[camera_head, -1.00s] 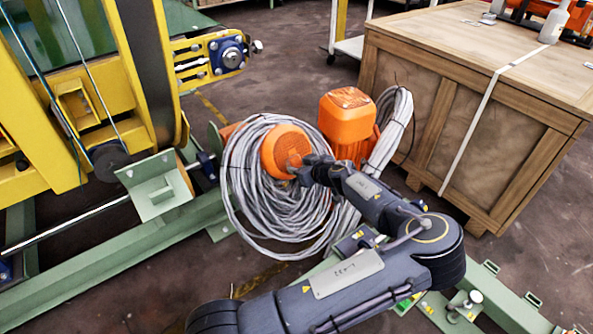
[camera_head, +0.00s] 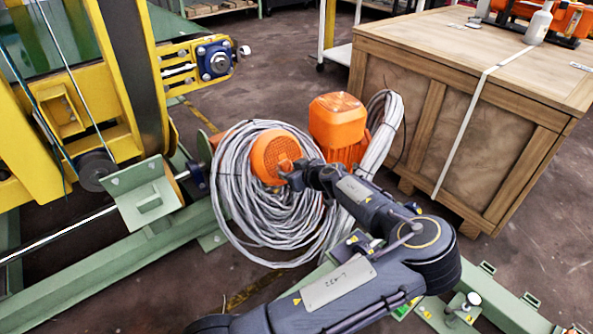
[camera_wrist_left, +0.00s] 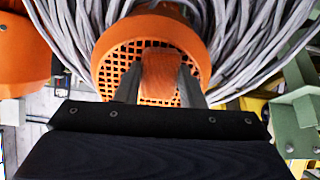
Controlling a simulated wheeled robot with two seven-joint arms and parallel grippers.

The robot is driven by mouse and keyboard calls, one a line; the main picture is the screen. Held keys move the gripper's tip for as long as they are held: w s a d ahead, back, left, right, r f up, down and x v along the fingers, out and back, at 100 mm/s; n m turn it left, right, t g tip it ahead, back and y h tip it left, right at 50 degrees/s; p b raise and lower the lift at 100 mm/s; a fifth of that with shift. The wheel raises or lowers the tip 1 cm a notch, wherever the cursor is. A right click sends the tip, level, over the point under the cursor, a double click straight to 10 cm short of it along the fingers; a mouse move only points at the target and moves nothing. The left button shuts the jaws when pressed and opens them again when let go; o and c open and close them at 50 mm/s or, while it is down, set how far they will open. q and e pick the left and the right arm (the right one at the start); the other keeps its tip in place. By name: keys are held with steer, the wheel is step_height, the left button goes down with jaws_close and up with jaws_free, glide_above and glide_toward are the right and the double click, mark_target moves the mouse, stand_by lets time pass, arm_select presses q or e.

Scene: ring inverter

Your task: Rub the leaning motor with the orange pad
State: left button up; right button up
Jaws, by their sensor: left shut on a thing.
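The leaning motor (camera_head: 268,153) is orange with a round grille face, lying tilted against a coil of grey cable. In the left wrist view its grille (camera_wrist_left: 119,62) fills the upper middle. My left gripper (camera_head: 291,172) is at the lower right of the grille. In the left wrist view its two fingers (camera_wrist_left: 160,88) are shut on the orange pad (camera_wrist_left: 161,72), which lies over the middle of the grille. The pad seems to be on or very close to the grille; contact cannot be told for sure. My right gripper is not in view.
An upright orange motor (camera_head: 338,117) stands just right of the leaning one. Grey cable (camera_head: 232,190) surrounds them. A wooden crate (camera_head: 460,110) stands at the right, a yellow machine (camera_head: 115,75) at the left. Green floor beams (camera_head: 110,266) run below.

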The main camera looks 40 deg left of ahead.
mark_target(273, 177)
arm_select(q)
steer(key=shift+s+a, duration=0.2)
steer(key=shift+s, duration=0.55)
steer(key=shift+s+a, duration=0.25)
steer(key=shift+s, duration=0.5)
steer(key=shift+s+a, duration=0.2)
steer(key=shift+s, duration=0.55)
steer(key=shift+v, duration=1.15)
steer(key=shift+p+v, duration=0.85)
steer(key=shift+v, duration=1.05)
steer(key=shift+w+d, duration=0.1)
steer(key=shift+p+v, duration=0.6)
steer(key=shift+v, duration=0.8)
